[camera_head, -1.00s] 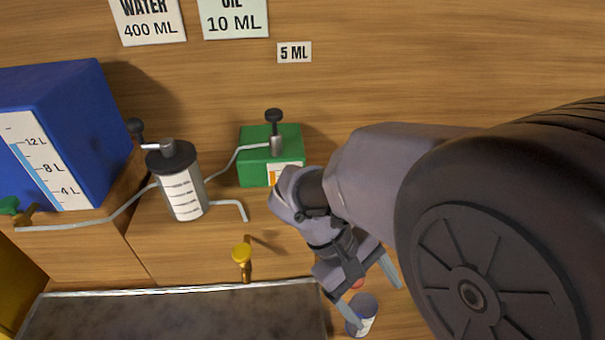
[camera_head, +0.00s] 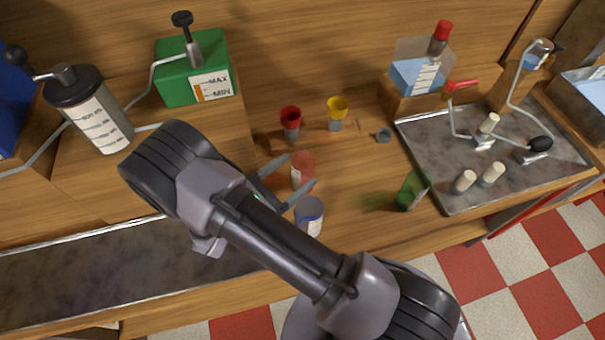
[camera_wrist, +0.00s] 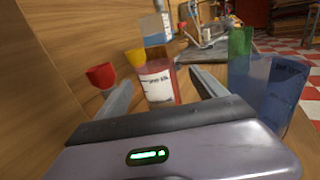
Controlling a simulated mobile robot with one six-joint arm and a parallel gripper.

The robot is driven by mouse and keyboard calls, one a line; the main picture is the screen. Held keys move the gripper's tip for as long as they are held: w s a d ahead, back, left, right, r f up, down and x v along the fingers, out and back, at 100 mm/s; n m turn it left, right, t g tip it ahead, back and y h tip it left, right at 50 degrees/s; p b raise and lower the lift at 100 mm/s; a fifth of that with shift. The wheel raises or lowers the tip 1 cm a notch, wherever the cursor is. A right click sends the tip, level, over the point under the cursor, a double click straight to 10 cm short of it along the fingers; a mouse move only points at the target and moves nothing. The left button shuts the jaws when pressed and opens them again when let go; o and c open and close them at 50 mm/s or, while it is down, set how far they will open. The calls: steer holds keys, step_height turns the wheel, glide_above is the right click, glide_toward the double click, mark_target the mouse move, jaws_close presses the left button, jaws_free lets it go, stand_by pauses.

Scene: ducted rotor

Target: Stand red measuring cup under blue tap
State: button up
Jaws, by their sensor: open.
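The red measuring cup (camera_head: 302,168) is translucent with a white label and stands upright on the wooden counter. It also shows in the wrist view (camera_wrist: 160,84), ahead of my jaws. My gripper (camera_head: 300,170) is open, with one finger on each side of the cup. I cannot tell whether either finger touches it. No blue tap can be made out in the current views.
A blue measuring cup (camera_head: 308,214) stands close beside my gripper. A green one (camera_head: 412,190) stands to the right. Small red (camera_head: 290,120) and yellow (camera_head: 336,108) cups are behind. A metal tray (camera_head: 460,150) with pipework lies right; a sink-like strip (camera_head: 90,275) runs left.

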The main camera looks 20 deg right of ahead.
mark_target(312, 157)
steer(key=x, duration=0.2)
steer(key=b+x, duration=0.1)
steer(key=x, duration=0.1)
steer(key=b+x, duration=0.1)
steer(key=x, duration=0.2)
steer(key=shift+w+a+r, duration=0.1)
steer(key=shift+w+r, duration=0.05)
steer(key=shift+r, duration=0.15)
steer(key=c, duration=1.6)
